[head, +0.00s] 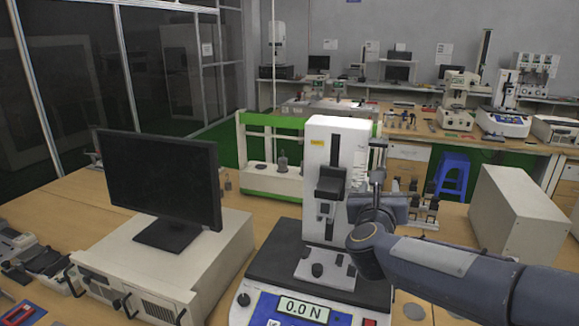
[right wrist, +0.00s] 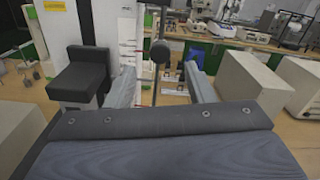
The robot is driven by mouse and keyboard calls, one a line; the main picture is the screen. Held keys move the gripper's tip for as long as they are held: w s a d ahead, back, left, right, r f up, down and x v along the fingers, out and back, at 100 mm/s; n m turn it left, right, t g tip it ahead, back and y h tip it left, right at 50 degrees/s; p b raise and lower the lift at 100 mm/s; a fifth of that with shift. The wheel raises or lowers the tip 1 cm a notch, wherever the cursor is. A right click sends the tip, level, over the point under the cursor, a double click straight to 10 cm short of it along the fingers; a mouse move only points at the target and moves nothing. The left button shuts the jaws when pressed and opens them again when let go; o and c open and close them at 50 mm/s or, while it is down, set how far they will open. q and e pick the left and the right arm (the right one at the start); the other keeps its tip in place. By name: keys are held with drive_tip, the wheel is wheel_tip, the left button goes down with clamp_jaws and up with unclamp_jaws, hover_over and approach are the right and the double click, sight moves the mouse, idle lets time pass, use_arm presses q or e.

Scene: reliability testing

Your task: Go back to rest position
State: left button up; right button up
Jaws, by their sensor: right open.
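My right arm comes in from the right in the head view, with its wrist beside the white force tester (head: 335,145). My right gripper (right wrist: 160,88) is open in the right wrist view, with its two fingers apart. A dark lever with a round knob (right wrist: 160,50) shows in the gap between the fingers; I cannot tell whether it touches them. The tester's dark block (right wrist: 80,75) is left of the fingers. The tester's base display (head: 303,309) reads 0.0 N. My left gripper is not in view.
A black monitor (head: 160,180) stands on a beige case (head: 150,265) at the left. A beige box (head: 515,215) stands on the table at the right. A green-framed device (head: 265,178) is behind the tester. A blue stool (head: 453,175) is farther back.

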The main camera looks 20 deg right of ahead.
drive_tip(key=s+a+f+n+t+y, duration=0.1)
drive_tip(key=s+a+f+n+y, duration=0.2)
drive_tip(key=a+n+y, duration=0.6)
drive_tip(key=s+a+f+n+y, duration=0.2)
drive_tip(key=s+a+n+y, duration=0.3)
drive_tip(key=n, duration=0.9)
drive_tip(key=s+a+f+n+g, duration=0.3)
drive_tip(key=s+f+n+g, duration=0.1)
drive_tip(key=s+f+n, duration=0.3)
drive_tip(key=s+a+f+n+g+y, duration=0.1)
drive_tip(key=s+a+f+n+g, duration=0.2)
drive_tip(key=s+n, duration=0.7)
wheel_tip(320, 180, down, 4)
drive_tip(key=shift+f+g, duration=0.1)
drive_tip(key=shift+g, duration=1)
drive_tip(key=shift+w, duration=0.1)
